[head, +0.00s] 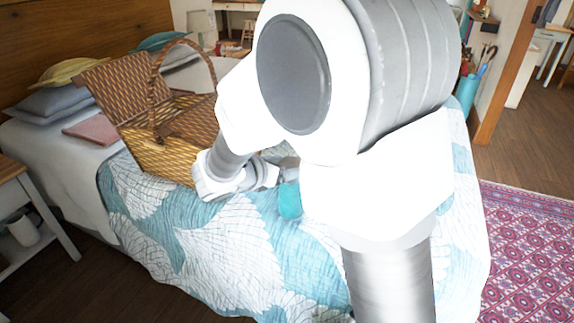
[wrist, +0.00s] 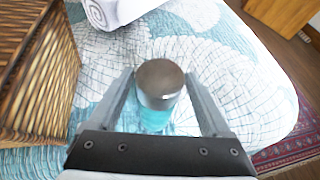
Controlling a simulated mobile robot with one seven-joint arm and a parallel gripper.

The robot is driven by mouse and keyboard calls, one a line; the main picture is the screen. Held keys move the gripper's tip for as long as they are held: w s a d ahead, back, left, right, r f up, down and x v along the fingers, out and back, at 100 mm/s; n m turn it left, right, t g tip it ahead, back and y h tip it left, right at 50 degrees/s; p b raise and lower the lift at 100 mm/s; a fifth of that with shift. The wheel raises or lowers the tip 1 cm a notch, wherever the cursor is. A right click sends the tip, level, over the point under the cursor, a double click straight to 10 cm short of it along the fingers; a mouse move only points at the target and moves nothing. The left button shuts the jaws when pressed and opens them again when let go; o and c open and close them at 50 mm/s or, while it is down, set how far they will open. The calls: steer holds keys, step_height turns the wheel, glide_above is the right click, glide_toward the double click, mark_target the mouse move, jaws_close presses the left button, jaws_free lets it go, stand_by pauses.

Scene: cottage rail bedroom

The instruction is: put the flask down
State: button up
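The flask (wrist: 156,118) is teal with a dark grey-brown cap, seen from above in the wrist view. My gripper (wrist: 160,82) has one finger on each side of it, and both fingertips appear to meet its sides near the cap. In the head view the flask's teal body (head: 290,201) shows just right of my gripper (head: 270,178), over the bed (head: 250,235). My arm hides part of it there. I cannot tell whether its base touches the quilt.
A wicker picnic basket (head: 165,150) with raised lid stands on the bed left of my gripper, and its side (wrist: 45,85) is close in the wrist view. A rolled white item (wrist: 112,10) lies beyond. Quilt in front of the basket is clear.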

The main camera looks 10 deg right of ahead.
steer(key=shift+o, duration=1)
steer(key=shift+r, duration=0.1)
steer(key=shift+r, duration=0.3)
steer(key=p+v, duration=0.4)
steer(key=v, duration=0.8)
steer(key=s+d+r+m+g+y, duration=0.2)
steer(key=s+d+m+g, duration=0.3)
steer(key=s+d+m, duration=0.6)
steer(key=s+a+r+m+t+y, duration=0.1)
steer(key=s+m+y, duration=0.6)
steer(key=m, duration=0.8)
steer(key=shift+s+a+r+m+t, duration=0.3)
steer(key=shift+s+a+r+t, duration=0.2)
steer(key=shift+r, duration=0.2)
